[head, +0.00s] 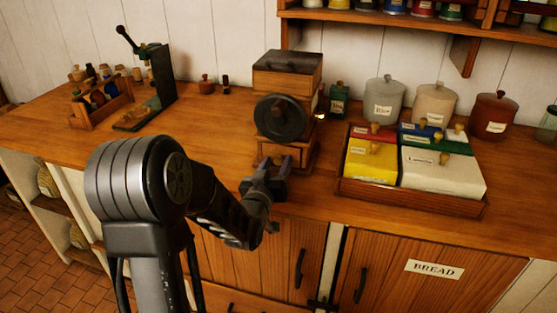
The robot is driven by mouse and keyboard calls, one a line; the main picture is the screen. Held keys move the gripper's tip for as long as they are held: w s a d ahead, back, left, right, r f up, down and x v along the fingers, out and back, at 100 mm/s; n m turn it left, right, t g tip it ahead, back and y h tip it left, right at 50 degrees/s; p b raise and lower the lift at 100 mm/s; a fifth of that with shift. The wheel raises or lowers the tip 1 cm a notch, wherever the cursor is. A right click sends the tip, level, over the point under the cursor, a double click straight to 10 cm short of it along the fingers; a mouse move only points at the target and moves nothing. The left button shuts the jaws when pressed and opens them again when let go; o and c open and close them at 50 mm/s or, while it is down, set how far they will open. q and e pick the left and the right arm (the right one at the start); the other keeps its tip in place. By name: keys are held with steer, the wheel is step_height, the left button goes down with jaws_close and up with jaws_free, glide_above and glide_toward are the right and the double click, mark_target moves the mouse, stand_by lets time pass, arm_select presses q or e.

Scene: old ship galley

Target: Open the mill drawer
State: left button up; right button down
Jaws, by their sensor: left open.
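The mill (287,76) is a wooden box with a dark top and a dark round wheel (283,118) on its front. It stands on the counter against the back wall, at the centre of the head view. Its drawer (293,152) is low on the front, under the wheel, and is partly hidden by my gripper. I cannot tell whether the drawer is pulled out. My left gripper (271,173) is open in front of the mill's base, with its fingers pointing at the drawer. Whether they touch it is unclear. My right gripper is not in view.
Right of the mill stands a wooden tray (410,202) of labelled boxes, with canisters (383,100) behind. The counter (215,120) between press and mill is mostly clear. Cupboard doors (385,285) are below.

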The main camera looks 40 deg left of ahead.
arm_select(q)
steer(key=shift+c, duration=0.6)
jaws_close()
stand_by(0.8)
